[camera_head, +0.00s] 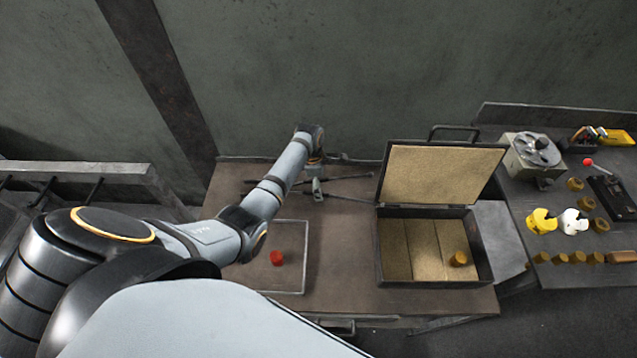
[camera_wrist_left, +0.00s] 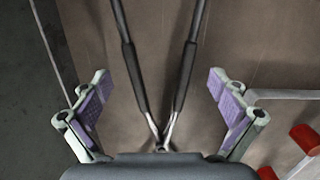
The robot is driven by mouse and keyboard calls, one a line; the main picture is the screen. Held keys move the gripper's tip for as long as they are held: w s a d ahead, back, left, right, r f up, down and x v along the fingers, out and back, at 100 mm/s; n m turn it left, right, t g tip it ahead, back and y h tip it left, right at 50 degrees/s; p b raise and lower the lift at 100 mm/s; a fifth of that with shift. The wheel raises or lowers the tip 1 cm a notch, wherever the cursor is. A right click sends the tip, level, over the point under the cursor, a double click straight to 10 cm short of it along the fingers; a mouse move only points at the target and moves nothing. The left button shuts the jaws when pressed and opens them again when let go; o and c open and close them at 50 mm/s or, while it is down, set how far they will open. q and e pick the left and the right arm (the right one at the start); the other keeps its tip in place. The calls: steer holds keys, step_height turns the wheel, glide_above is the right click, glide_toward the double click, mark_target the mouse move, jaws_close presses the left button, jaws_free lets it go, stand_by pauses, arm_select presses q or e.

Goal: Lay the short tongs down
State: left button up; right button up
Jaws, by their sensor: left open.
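The short tongs (camera_wrist_left: 130,75) show in the left wrist view as two dark-sleeved metal arms that meet near the bottom centre. They appear to lie on the brown table (camera_wrist_left: 225,30). My left gripper (camera_wrist_left: 160,85) is open, with its purple-padded fingers apart on either side of the tongs and not touching them. In the head view my left gripper (camera_head: 317,188) is over the back of the table, partly hidden by its own arm. Dark thin bars of tongs (camera_head: 347,178) stick out beside it. My right gripper is not in view.
An open case (camera_head: 385,270) with a brass-coloured piece (camera_head: 459,259) stands to the right. Beyond the case, a side bench (camera_head: 560,277) holds several small parts. A wall rises behind the table.

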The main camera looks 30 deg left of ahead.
arm_select(q)
steer(key=shift+s, duration=0.1)
step_height(320, 180, up, 12)
steer(key=a, duration=0.1)
steer(key=shift+s, duration=0.25)
steer(key=shift+f, duration=0.1)
stand_by(0.3)
